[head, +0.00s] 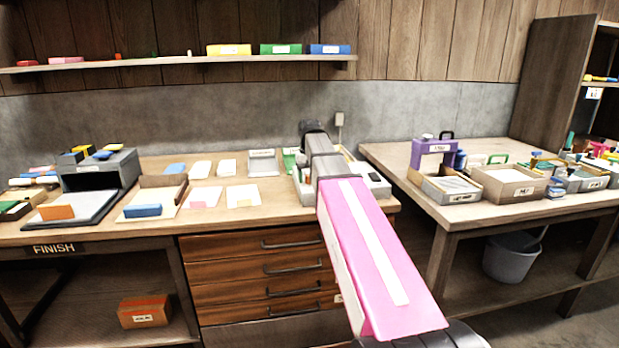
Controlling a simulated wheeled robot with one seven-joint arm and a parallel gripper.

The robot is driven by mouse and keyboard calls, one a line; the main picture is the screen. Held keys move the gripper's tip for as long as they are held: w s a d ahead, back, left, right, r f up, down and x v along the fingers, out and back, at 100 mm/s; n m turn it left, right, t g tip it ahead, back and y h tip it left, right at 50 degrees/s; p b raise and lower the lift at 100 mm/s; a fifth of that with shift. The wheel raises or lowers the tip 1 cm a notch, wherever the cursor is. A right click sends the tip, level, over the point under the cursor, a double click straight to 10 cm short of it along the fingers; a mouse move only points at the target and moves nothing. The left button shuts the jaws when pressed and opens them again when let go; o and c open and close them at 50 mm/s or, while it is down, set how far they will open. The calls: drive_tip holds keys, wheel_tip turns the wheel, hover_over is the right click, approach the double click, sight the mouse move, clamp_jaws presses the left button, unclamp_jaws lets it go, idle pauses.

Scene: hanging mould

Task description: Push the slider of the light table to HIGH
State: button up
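No light table with a readable HIGH mark can be made out for certain. A pale grey unit (374,183) with dark details stands at the right end of the left bench, partly hidden behind my arm. It may be the light table; its slider and any labels are too small to tell. My pink arm with a white stripe reaches from the bottom right up to this end of the bench. Its far grey and dark links are over or in front of the unit. My gripper's fingers do not show, and any contact is hidden.
The left bench (288,213) holds pale cards, a grey tray (263,163), a wooden tray with a blue block (142,211) and a dark grey stand (98,171). A bucket (511,257) stands below.

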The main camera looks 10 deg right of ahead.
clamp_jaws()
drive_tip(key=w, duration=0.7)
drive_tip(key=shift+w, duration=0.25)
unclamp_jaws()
